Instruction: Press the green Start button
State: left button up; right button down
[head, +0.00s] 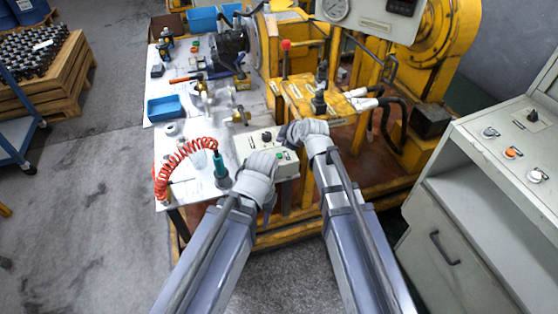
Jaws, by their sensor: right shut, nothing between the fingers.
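A pale control box (245,142) stands at the front right of the white worktable, with a dark knob on its top. The green Start button (280,155) shows on its right part, just beside my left gripper. My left gripper (264,164) is over the box's front edge and hides part of it. Whether its fingers are open or shut is not clear. My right gripper (286,132) is shut and empty at the box's right back side, a little behind the green button. I cannot tell whether either gripper touches the box.
A coiled red hose (168,160) with a teal tool (220,168) stands left of the box. A blue tray (165,108) and fittings lie on the worktable (185,190). Yellow machinery (300,95) stands behind right. A grey console (500,150) with buttons is at far right.

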aim_at(281, 157)
pick_arm(q)
jog(key=shift+f+b, duration=1.85)
jog(key=shift+f, duration=0.55)
pick_arm(e)
jog(key=shift+f, duration=2.4)
pick_arm(q)
jog(key=shift+f+b, duration=0.4)
pick_arm(e)
jog(key=shift+f, duration=0.4)
pick_arm(q)
jog(key=shift+f+b, duration=0.35)
jog(key=shift+b, duration=0.05)
pick_arm(e)
jog(key=shift+f, duration=0.35)
pick_arm(q)
jog(key=shift+r, duration=0.15)
pick_arm(e)
jog(key=shift+r, duration=0.2)
pick_arm(q)
jog(key=shift+r+p, duration=0.65)
jog(key=shift+p, duration=0.2)
pick_arm(e)
jog(key=shift+r, duration=0.65)
pick_arm(q)
jog(key=shift+r, duration=0.1)
